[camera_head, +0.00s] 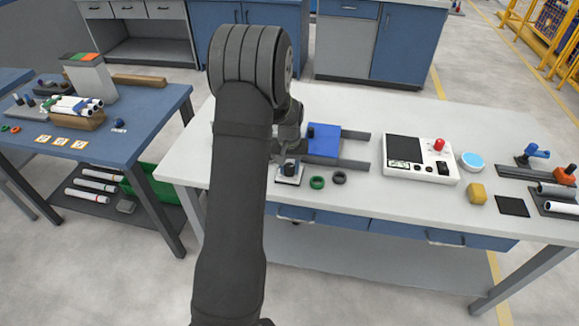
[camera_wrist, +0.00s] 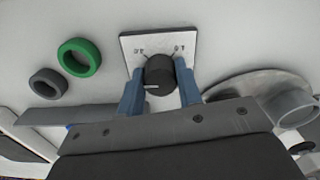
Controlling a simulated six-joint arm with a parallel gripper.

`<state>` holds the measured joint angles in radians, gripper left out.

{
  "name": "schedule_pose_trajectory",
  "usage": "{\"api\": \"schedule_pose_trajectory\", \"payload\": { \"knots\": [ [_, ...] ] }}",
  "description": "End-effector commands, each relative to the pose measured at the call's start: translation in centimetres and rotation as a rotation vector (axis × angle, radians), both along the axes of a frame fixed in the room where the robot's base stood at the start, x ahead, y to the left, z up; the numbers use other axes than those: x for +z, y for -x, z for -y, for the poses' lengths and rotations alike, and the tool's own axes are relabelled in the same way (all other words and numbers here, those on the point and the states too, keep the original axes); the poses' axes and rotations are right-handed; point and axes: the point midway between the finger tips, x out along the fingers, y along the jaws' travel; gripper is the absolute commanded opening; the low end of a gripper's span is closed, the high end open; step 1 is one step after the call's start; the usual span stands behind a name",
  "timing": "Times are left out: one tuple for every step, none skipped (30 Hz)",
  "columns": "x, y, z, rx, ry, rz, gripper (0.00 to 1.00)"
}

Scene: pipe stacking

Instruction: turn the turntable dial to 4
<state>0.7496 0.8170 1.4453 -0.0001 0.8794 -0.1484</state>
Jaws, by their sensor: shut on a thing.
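The dial is a black round knob (camera_wrist: 159,73) with a pale pointer line, on a white square plate (camera_wrist: 158,44) with small markings. In the wrist view my gripper (camera_wrist: 160,85) has its two blue fingers on either side of the knob, shut on it. The markings read upside down there and are too small to tell for certain. In the head view the knob (camera_head: 290,167) and its plate (camera_head: 289,179) sit on the white table, partly behind my arm. A turntable is not clearly recognisable; a grey round disc (camera_wrist: 240,84) lies beside the plate in the wrist view.
A green ring (camera_head: 317,182) and a dark ring (camera_head: 339,177) lie right of the plate. A blue block (camera_head: 323,140) with grey rails stands behind them. A white control box (camera_head: 420,160) with a red knob is further right. A blue side table (camera_head: 150,110) stands at left.

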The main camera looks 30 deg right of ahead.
Motion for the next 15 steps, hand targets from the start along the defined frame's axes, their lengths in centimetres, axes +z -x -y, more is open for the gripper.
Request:
{"api": "schedule_pose_trajectory", "payload": {
  "knots": [
    [0.04,-0.01,-0.01,-0.043,0.000,0.000,0.09],
    [0.04,-0.01,-0.02,-0.071,0.000,0.000,0.09],
    [0.04,-0.01,-0.02,-0.109,0.000,0.000,0.09],
    [0.04,-0.02,-0.02,-0.138,0.000,0.000,0.09],
    [0.04,-0.03,-0.02,-0.166,0.000,0.000,0.09],
    [0.04,-0.03,-0.03,-0.204,0.000,0.000,0.09],
    [0.04,-0.04,-0.04,-0.232,0.000,0.000,0.09],
    [0.04,-0.04,-0.04,-0.261,0.000,0.000,0.09],
    [0.04,-0.04,-0.04,-0.299,0.000,0.000,0.09],
    [0.04,-0.04,-0.04,-0.327,0.000,0.000,0.09],
    [0.04,-0.06,-0.05,-0.354,0.000,0.000,0.09],
    [0.04,-0.06,-0.05,-0.390,0.000,0.000,0.09],
    [0.04,-0.06,-0.05,-0.417,0.000,0.000,0.09],
    [0.04,-0.06,-0.05,-0.443,0.000,0.000,0.09],
    [0.04,-0.07,-0.05,-0.477,0.000,0.000,0.09]
  ]
}}
